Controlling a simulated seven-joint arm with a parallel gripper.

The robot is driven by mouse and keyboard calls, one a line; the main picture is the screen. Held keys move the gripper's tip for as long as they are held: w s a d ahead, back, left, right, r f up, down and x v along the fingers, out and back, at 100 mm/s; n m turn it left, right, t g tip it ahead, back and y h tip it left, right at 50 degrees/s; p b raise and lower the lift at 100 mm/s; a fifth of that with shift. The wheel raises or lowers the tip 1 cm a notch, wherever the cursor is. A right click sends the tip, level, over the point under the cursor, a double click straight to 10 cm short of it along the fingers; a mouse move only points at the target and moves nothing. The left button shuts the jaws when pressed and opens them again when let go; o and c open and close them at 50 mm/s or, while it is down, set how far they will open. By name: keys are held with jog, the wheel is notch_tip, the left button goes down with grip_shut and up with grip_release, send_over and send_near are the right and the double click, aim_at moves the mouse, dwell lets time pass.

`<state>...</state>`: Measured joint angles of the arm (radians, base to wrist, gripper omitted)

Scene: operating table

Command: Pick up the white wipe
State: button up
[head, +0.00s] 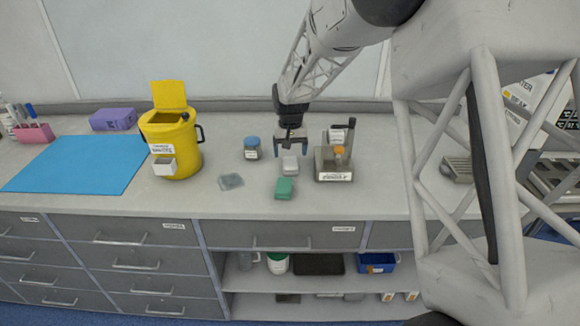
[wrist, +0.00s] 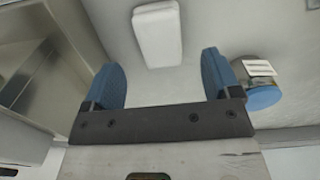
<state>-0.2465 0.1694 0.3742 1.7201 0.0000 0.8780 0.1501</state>
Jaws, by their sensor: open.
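The white wipe (head: 290,165) is a small pale block on the grey counter, between a blue-lidded jar and a grey metal device. My gripper (head: 290,152) is just behind and above it in the head view, pointing down. In the wrist view, the wipe (wrist: 157,33) lies flat, beyond the gap between the blue fingers. My gripper (wrist: 161,72) is open and empty there, with its fingers apart. The wipe appears apart from both fingers.
The blue-lidded jar (head: 251,148) stands left of my gripper; its lid (wrist: 262,98) is near one finger. The grey device (head: 334,163) is close on the right. A green block (head: 284,188) sits in front, and a clear packet (head: 231,181) front-left. A yellow bin (head: 185,148) stands farther left.

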aim_at(290, 162)
jog(key=shift+f, duration=0.2)
jog(key=shift+f, duration=2.5)
jog(key=c, duration=1)
jog(key=shift+r, duration=0.15)
